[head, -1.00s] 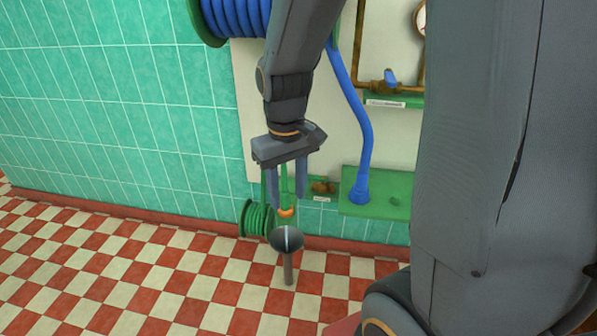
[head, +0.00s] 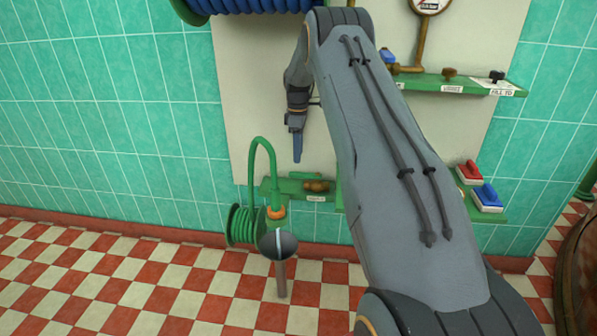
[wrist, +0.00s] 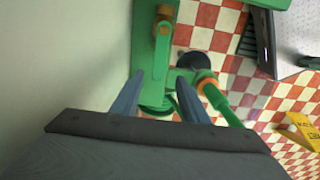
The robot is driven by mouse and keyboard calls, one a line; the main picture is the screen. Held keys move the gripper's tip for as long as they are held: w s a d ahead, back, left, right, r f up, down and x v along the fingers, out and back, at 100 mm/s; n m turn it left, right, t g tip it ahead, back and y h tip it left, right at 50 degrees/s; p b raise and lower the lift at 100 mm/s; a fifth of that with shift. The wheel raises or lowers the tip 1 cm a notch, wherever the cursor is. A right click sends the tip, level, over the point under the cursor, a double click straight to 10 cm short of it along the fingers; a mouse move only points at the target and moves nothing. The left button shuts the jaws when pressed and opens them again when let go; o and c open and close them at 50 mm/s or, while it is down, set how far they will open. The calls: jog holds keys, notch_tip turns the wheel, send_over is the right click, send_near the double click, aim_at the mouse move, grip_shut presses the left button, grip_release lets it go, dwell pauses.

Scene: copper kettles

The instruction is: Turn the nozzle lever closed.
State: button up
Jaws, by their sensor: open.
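A green hose (head: 262,145) arches over and ends in a nozzle with an orange collar (head: 276,212), hanging above a dark round cup (head: 278,244) on a post. The nozzle's orange collar also shows in the wrist view (wrist: 209,86), right of my fingers. A brass fitting (head: 317,185) sits on a small green wall bracket (head: 270,188); it also shows in the wrist view (wrist: 163,28). I cannot clearly make out which part is the nozzle lever. My gripper (head: 298,158) is open and empty, above the bracket. Its fingers (wrist: 161,82) straddle part of the green bracket in the wrist view.
A green hose reel (head: 243,226) stands by the wall at floor level. Red (head: 468,172) and blue (head: 487,196) brushes lie lower right. The checkered floor at left is clear.

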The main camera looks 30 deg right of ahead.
aim_at(298, 173)
notch_tip(298, 173, down, 8)
jog(key=shift+r, duration=0.2)
jog(key=shift+w, duration=0.1)
grip_shut()
